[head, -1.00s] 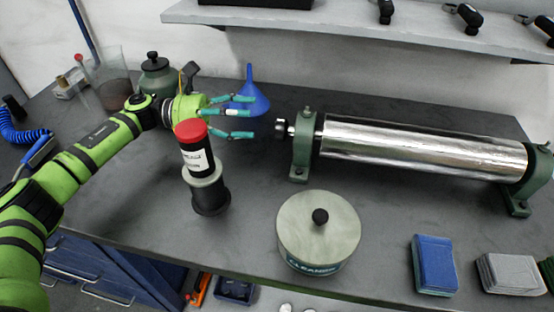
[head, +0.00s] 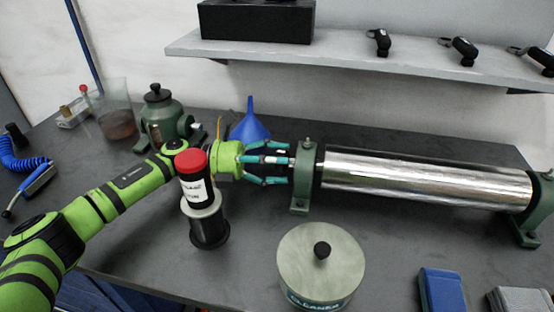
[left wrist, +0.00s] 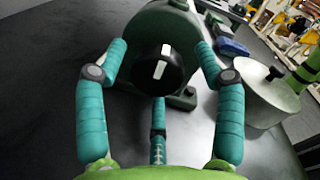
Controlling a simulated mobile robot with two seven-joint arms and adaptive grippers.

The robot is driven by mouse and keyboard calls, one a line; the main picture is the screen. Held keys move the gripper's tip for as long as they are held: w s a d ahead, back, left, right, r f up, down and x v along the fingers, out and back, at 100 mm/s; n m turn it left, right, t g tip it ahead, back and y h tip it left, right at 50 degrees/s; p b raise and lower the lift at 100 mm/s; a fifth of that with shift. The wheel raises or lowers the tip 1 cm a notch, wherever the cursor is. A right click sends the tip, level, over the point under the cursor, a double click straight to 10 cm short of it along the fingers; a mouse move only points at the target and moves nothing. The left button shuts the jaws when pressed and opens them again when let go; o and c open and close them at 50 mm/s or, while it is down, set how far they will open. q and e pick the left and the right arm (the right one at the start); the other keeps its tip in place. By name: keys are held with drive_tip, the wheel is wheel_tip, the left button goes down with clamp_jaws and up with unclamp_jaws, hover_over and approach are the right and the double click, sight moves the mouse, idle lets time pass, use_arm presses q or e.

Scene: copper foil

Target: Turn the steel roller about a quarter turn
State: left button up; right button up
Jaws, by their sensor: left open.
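The steel roller (head: 430,180) lies horizontally between two green bearing stands, the near-end one (head: 305,180) at its left. In the left wrist view a black round knob (left wrist: 158,75) with white marks shows at the end of the green stand (left wrist: 150,30). My left gripper (head: 285,164) has teal fingers and is at the roller's left end. In the left wrist view its open fingers (left wrist: 160,85) are spread around the knob, two at the sides and one below. I see no finger clearly touching the knob. In the head view the fingers partly hide the knob. My right gripper is not in view.
A black bottle with a red cap (head: 193,175) stands in a holder just in front of my left arm. A blue funnel (head: 250,122) is behind the gripper. A lidded cleaner tin (head: 320,265) and a blue block (head: 442,290) are at the front. A shelf (head: 370,52) overhangs the back.

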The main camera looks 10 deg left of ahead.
use_arm(q)
drive_tip(key=shift+f, duration=0.1)
drive_tip(key=c, duration=1.1)
drive_tip(key=shift+s+f, duration=0.1)
drive_tip(key=shift+c, duration=0.2)
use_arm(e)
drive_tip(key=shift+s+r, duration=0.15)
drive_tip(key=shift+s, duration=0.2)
